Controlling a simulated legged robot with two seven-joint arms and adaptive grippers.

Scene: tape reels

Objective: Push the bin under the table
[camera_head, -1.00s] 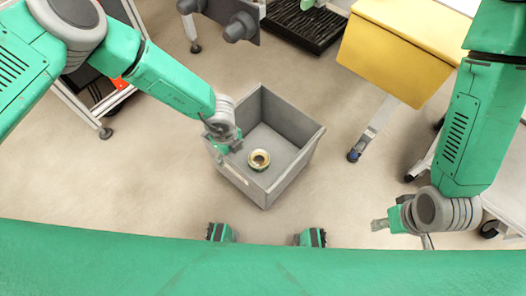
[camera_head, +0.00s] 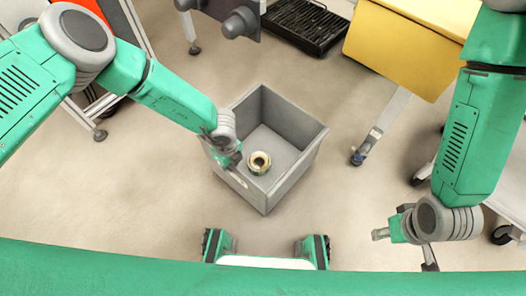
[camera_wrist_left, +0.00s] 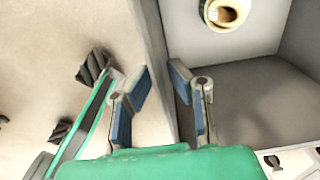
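The grey open-topped bin (camera_head: 292,184) stands on the floor in the middle of the head view. A round cream and gold reel (camera_head: 259,162) lies inside it; the reel also shows in the left wrist view (camera_wrist_left: 226,12). My left gripper (camera_head: 232,160) is at the bin's left rim. In the left wrist view my left gripper's fingers (camera_wrist_left: 158,72) are spread on either side of the bin wall (camera_wrist_left: 152,28); firm contact is not clear. My right gripper (camera_head: 381,234) hangs empty at the lower right, away from the bin; its finger opening is unclear.
A yellow-topped table (camera_head: 410,40) on a leg with a caster (camera_head: 357,158) stands beyond the bin to the right. A black slatted tray (camera_head: 305,25) lies at the back. A wheeled frame (camera_head: 100,134) is at the left. Bare floor (camera_head: 330,75) surrounds the bin.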

